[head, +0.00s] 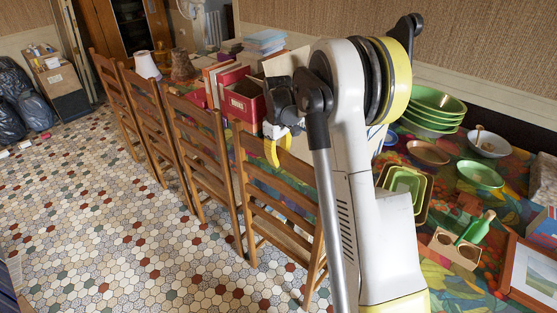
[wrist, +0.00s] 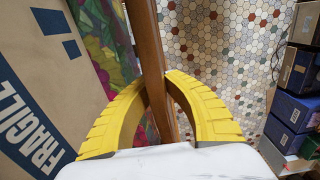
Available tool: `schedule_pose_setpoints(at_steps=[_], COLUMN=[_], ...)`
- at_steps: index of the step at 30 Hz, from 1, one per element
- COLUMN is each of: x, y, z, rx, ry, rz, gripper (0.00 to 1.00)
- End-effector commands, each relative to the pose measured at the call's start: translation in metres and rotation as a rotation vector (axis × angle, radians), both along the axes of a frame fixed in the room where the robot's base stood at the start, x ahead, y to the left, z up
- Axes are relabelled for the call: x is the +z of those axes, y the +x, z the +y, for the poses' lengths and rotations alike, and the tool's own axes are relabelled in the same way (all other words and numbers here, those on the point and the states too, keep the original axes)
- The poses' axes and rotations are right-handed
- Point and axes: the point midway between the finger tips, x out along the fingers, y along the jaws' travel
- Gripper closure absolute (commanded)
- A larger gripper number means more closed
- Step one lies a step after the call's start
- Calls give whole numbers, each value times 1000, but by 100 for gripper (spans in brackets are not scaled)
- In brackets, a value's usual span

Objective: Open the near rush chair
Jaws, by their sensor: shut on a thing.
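The near rush chair (head: 283,214) is a brown wooden ladder-back chair, upright at the near end of a row of similar chairs, its back toward the tiled floor. My gripper (head: 278,152) is at the top of its back, with yellow fingers. In the wrist view the gripper (wrist: 156,82) is shut on a brown wooden rail (wrist: 147,40), with one finger on each side. My arm hides the chair's right part in the head view.
The table (head: 450,190) beyond the chairs has a bright patterned cloth and bears green bowls (head: 432,105), trays and red boxes (head: 243,99). A cardboard box marked FRAGILE (wrist: 60,80) is close left of my gripper. Tiled floor (head: 130,230) lies open at left.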

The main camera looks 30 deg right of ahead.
Motion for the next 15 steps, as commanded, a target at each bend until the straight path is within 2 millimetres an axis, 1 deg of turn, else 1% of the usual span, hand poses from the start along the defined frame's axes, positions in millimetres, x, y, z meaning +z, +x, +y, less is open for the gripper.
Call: schedule_pose_setpoints(at_steps=[5, 8, 11, 15], x=[0, 0, 0, 0], y=[-8, -15, -23, -37], z=[22, 41, 64, 101], rx=[5, 6, 7, 8], ry=[5, 6, 6, 6], rz=[4, 4, 5, 5], gripper=[100, 100, 100, 100])
